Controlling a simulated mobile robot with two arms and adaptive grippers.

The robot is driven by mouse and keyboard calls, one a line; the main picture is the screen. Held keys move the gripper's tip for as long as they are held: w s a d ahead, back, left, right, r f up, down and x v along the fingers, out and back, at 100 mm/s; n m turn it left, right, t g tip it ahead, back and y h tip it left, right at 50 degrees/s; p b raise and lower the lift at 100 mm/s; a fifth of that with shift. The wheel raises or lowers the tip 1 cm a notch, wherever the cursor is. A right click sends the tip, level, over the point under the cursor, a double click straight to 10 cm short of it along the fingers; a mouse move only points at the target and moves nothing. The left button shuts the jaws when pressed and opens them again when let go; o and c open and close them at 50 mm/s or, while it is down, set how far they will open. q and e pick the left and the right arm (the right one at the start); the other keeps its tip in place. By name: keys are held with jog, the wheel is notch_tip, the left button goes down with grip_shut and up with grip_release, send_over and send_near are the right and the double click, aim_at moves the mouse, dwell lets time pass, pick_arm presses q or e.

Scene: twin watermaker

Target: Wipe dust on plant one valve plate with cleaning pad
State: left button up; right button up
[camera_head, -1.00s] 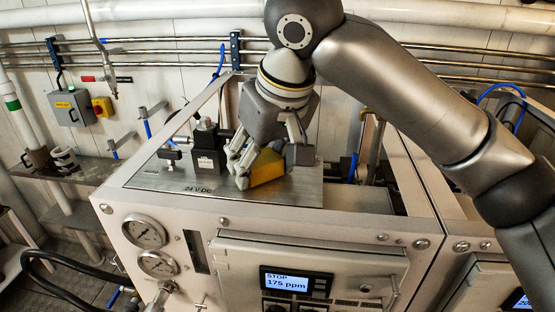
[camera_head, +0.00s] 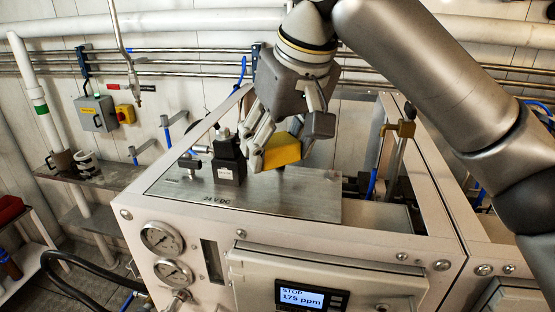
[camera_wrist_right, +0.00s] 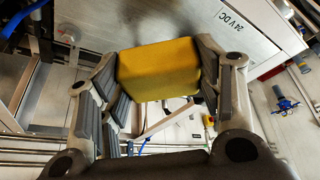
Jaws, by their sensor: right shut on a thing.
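My right gripper (camera_head: 274,150) is shut on the yellow cleaning pad (camera_head: 283,151), and the pad shows between its fingers in the right wrist view (camera_wrist_right: 158,70). The metal valve plate (camera_head: 290,195), marked 24 V DC, lies on top of the white cabinet. The pad is over the rear part of the plate, seemingly a little above it. A dark smudge like dust (camera_wrist_right: 178,22) shows on the plate beside the pad in the wrist view. The left gripper is not in view.
A black valve block (camera_head: 228,160) stands on the plate just left of my gripper. Two gauges (camera_head: 162,238) and a display reading 175 ppm (camera_head: 302,298) are on the cabinet front. Pipes run along the wall behind. A brass fitting (camera_head: 403,129) stands right of the plate.

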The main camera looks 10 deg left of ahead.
jog(key=shift+r, duration=0.4)
jog(key=shift+r, duration=0.1)
jog(key=shift+a+r, duration=0.1)
jog(key=shift+r, duration=1.3)
